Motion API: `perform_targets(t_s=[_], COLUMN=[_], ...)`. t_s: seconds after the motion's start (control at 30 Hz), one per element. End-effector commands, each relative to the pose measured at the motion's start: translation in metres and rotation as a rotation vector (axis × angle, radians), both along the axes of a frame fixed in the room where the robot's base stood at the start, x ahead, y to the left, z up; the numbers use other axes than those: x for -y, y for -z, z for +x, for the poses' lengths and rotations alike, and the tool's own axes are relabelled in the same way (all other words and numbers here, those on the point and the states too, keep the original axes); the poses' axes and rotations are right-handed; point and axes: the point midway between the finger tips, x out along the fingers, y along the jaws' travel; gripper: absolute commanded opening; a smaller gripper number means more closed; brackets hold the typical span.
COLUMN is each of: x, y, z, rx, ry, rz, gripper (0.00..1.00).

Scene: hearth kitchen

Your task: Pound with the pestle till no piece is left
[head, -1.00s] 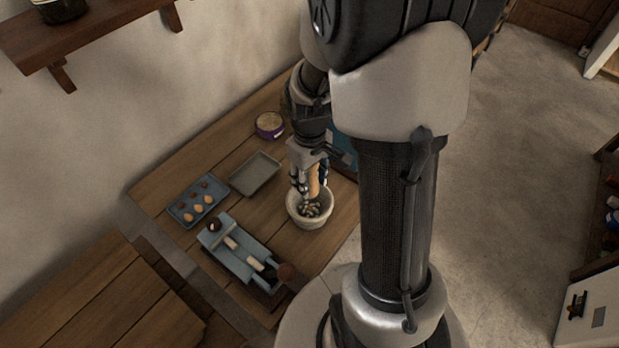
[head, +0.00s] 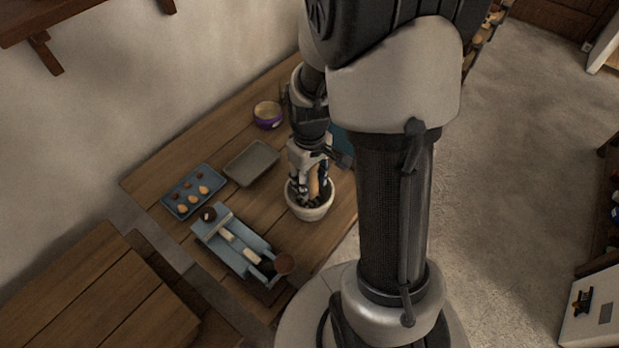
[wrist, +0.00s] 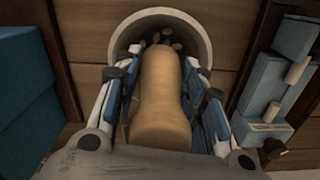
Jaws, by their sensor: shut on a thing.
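My gripper (head: 312,186) is shut on the wooden pestle (head: 314,180). The pestle also fills the middle of the wrist view (wrist: 161,95), pale wood between both fingers. Its lower end is down inside the white mortar (head: 311,213), which stands on the table. In the wrist view the mortar's rim (wrist: 203,42) curves around the pestle's far end. The pestle's tip and the rest of the mortar's floor are hidden.
A blue rack (head: 237,250) with wooden-handled tools stands left of the mortar. Beyond are a blue tray (head: 180,207) with several small brown and orange items, an empty grey tray (head: 252,165) and a purple-sided round container (head: 268,116). A blue object (wrist: 22,85) stands beside the mortar.

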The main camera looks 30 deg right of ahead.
Motion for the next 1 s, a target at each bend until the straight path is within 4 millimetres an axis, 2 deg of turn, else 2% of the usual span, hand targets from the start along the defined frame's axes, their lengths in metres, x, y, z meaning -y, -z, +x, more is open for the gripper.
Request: perform_targets(t_s=[0.33, 0.77, 1.0], x=[0.0, 0.0, 0.0], y=[0.003, 0.033, 0.025], z=[0.0, 0.0, 0.0], rx=[0.0, -0.001, 0.0], ry=[0.0, 0.0, 0.0], rz=[0.0, 0.001, 0.0], gripper=[0.0, 0.0, 0.0])
